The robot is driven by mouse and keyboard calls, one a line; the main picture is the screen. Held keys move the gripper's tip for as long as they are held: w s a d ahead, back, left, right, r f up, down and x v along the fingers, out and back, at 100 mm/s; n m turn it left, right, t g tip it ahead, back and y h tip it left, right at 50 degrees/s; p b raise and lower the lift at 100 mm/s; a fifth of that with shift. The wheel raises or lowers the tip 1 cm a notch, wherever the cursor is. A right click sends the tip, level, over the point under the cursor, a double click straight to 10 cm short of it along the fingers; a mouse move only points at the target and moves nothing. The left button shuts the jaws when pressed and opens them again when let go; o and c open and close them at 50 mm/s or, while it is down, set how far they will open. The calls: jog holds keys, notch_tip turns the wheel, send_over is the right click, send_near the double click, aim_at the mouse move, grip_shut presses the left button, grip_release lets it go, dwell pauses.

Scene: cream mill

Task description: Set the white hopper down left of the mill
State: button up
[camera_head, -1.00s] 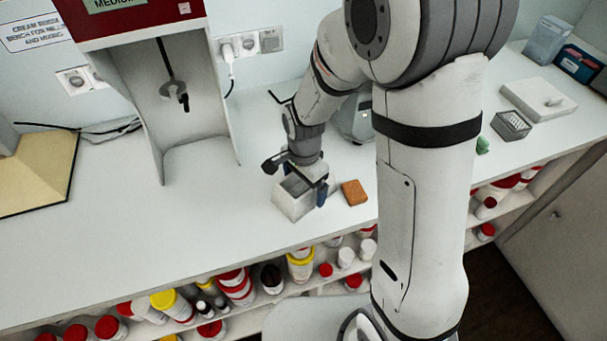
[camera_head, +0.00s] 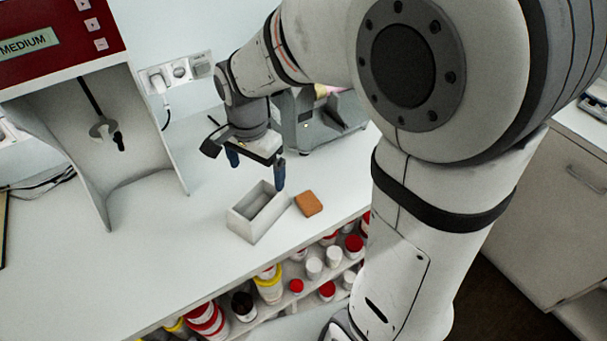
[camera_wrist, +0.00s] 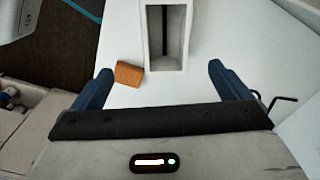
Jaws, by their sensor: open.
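The white hopper (camera_head: 268,226), an open-topped box, stands upright on the white counter near its front edge. My gripper (camera_head: 256,177) is open and empty, above and behind the hopper, with its blue fingers apart. In the wrist view the hopper (camera_wrist: 146,40) lies beyond the fingertips, and my gripper (camera_wrist: 160,70) holds nothing. A grey machine (camera_head: 345,113), possibly the mill, stands behind and right of the hopper, partly hidden by my arm.
An orange-brown block (camera_head: 308,203) lies close to the hopper's right side. A red-topped machine (camera_head: 60,40) with a hanging hook stands at the left. Counter between it and the hopper is clear. Jars (camera_head: 268,287) fill the shelf below.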

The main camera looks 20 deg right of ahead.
jog(key=s+d+r+n+t, duration=0.3)
jog(key=s+d+r+n, duration=0.2)
jog(key=s+d+n, duration=0.4)
jog(key=s+d, duration=0.2)
jog(key=s, duration=0.1)
jog(key=shift+r+n, duration=0.3)
jog(key=shift+c, duration=0.5)
